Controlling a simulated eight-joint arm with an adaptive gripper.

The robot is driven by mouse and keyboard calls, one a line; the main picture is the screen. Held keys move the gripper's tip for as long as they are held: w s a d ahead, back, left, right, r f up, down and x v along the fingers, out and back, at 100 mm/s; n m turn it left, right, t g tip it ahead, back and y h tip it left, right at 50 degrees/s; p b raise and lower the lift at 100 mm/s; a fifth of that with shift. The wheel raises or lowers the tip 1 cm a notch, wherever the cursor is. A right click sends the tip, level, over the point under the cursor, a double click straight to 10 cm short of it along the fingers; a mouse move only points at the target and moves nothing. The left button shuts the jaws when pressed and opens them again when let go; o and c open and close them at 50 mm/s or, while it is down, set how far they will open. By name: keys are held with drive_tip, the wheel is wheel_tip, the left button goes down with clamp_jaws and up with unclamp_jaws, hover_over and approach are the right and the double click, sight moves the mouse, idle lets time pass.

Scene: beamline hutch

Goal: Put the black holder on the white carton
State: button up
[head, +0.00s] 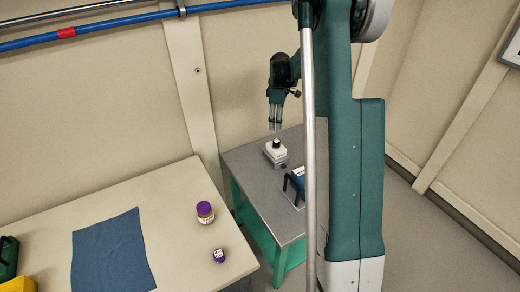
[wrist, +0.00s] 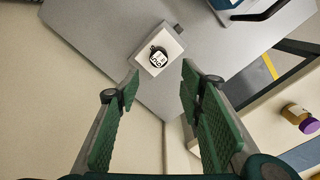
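The white carton (head: 274,152) sits on the grey-topped side table; the wrist view shows it too (wrist: 147,66). A small round black thing with a white marked top, apparently the black holder (head: 277,143), rests on the carton's upper face. It also shows in the wrist view (wrist: 158,59). My gripper (head: 275,127) is above the carton and holder, apart from them. In the wrist view my gripper (wrist: 160,72) is open and empty, its green fingers spread wide, with the holder seen beyond the gap between the tips.
A blue item with a black handle (head: 297,184) stands near the carton on the grey table (head: 254,183). The pale bench holds a purple-lidded jar (head: 205,212), a small purple item with a white top (head: 219,255) and a blue cloth (head: 112,252). The wall is close behind the table.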

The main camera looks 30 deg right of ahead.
drive_tip(key=s+a+r+m+t, duration=0.2)
drive_tip(key=s+a+r, duration=0.5)
drive_tip(key=a+r, duration=0.35)
drive_tip(key=s+a+r+m+t, duration=0.1)
drive_tip(key=s+a+r+m, duration=0.1)
drive_tip(key=s+a+r, duration=0.75)
drive_tip(key=s+a+m+t, duration=0.2)
drive_tip(key=s+a, duration=0.6)
drive_tip(key=s, duration=0.3)
drive_tip(key=s+a+m+t, duration=0.2)
drive_tip(key=s+a+m, duration=0.1)
drive_tip(key=s+a, duration=0.5)
drive_tip(key=s, duration=0.3)
drive_tip(key=shift+a, duration=0.25)
